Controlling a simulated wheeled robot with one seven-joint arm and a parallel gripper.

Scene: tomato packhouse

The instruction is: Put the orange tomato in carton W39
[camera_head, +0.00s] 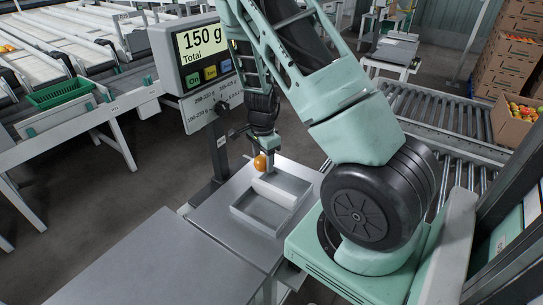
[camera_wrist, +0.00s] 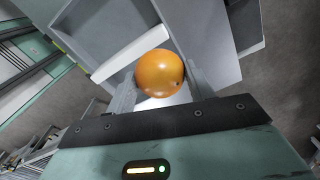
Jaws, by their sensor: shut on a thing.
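The orange tomato (camera_head: 260,163) is between the fingers of my gripper (camera_head: 266,157), which is shut on it. In the wrist view the tomato (camera_wrist: 160,73) sits between the two grey fingertips of my gripper (camera_wrist: 161,84). In the head view it shows at the far left corner of a grey divided tray (camera_head: 242,212); its exact height over the tray is hard to tell. Carton W39 cannot be made out, as no carton label is legible.
The scale display (camera_head: 203,52) reads 150 g Total. An open carton (camera_head: 511,130) of tomatoes stands at the right, beside stacked cartons (camera_head: 512,60). A roller conveyor (camera_head: 460,140) runs behind my arm. A green crate (camera_head: 61,93) is at left. The near grey table (camera_head: 150,265) is bare.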

